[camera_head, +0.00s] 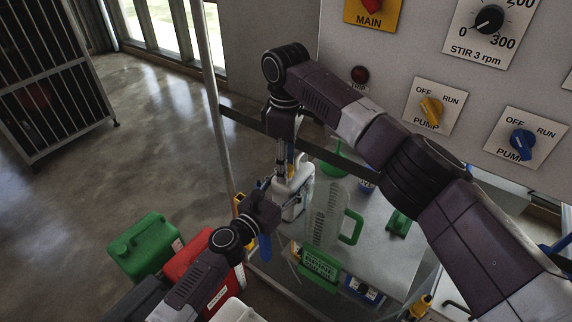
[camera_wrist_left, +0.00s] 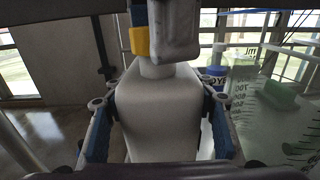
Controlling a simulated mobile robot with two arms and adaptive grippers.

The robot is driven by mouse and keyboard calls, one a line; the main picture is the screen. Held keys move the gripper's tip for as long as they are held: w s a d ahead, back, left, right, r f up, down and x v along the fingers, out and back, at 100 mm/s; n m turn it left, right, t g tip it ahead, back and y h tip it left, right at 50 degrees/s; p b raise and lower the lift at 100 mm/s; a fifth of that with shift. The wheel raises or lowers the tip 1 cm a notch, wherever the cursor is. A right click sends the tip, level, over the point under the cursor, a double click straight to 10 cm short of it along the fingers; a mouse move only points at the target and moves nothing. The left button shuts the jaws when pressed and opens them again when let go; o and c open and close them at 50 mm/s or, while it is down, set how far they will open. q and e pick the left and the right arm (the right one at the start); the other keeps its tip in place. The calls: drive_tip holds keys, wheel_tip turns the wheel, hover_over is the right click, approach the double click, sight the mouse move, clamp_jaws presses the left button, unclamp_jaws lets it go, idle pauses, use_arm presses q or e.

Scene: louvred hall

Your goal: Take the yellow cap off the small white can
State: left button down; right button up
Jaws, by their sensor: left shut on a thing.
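The small white can (camera_head: 293,192) stands upright at the left end of the bench. It fills the middle of the left wrist view (camera_wrist_left: 158,110). My left gripper (camera_head: 272,186) is shut on its body, with a blue-padded finger on each side in the left wrist view (camera_wrist_left: 158,100). My right gripper (camera_head: 284,152) points down over the can's top. A blue pad is just above the cap; whether the fingers are closed is hidden.
A clear measuring jug (camera_head: 326,218) with a green handle stands right of the can, close to it. A green rack (camera_head: 318,266) is in front. Green (camera_head: 146,247) and red (camera_head: 190,258) canisters stand at lower left. A control panel (camera_head: 400,50) rises behind.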

drive_tip(key=r, duration=0.4)
drive_tip(key=shift+w+d, duration=0.15)
drive_tip(key=shift+w, duration=0.05)
drive_tip(key=shift+s+r, duration=0.15)
drive_tip(key=shift+r, duration=0.25)
drive_tip(key=shift+c, duration=0.2)
drive_tip(key=m, duration=0.1)
drive_tip(key=r+m, duration=0.1)
drive_tip(key=m, duration=0.2)
drive_tip(key=r+m, duration=0.1)
drive_tip(key=m, duration=0.1)
drive_tip(key=shift+m, duration=0.3)
drive_tip(key=m, duration=0.2)
drive_tip(key=r+m, duration=0.1)
drive_tip(key=m, duration=0.1)
drive_tip(key=shift+m, duration=1.1)
drive_tip(key=shift+f, duration=3.85)
drive_tip(key=shift+c, duration=0.7)
